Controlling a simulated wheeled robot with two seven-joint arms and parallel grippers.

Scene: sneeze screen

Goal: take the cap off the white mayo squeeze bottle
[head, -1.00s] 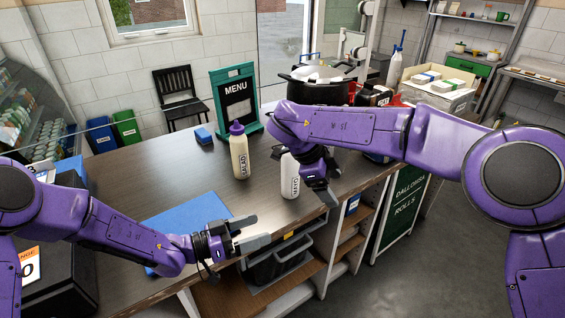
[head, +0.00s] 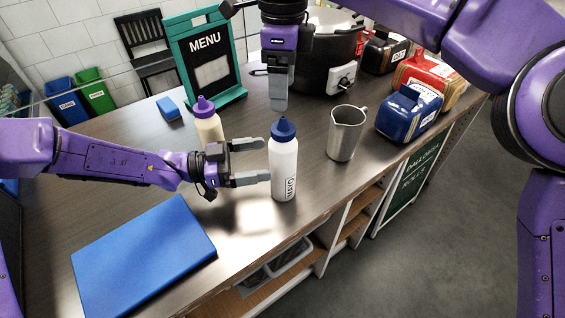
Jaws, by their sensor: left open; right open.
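The white mayo squeeze bottle (head: 284,170) stands upright near the counter's front edge, with a blue cap (head: 283,129) on its top. My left gripper (head: 267,162) is open and level with the bottle's body, just to its left. Its fingers point at the bottle; I cannot tell whether they touch it. My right gripper (head: 280,106) hangs pointing down above and slightly behind the cap, apart from it. Its fingers line up in this view, so the gap between them is hidden.
A cream bottle with a purple cap (head: 204,107) stands behind my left gripper. A metal pitcher (head: 345,135) and a blue container (head: 408,113) stand to the right. A blue board (head: 145,250) lies at front left. A large black pot (head: 325,60) stands behind.

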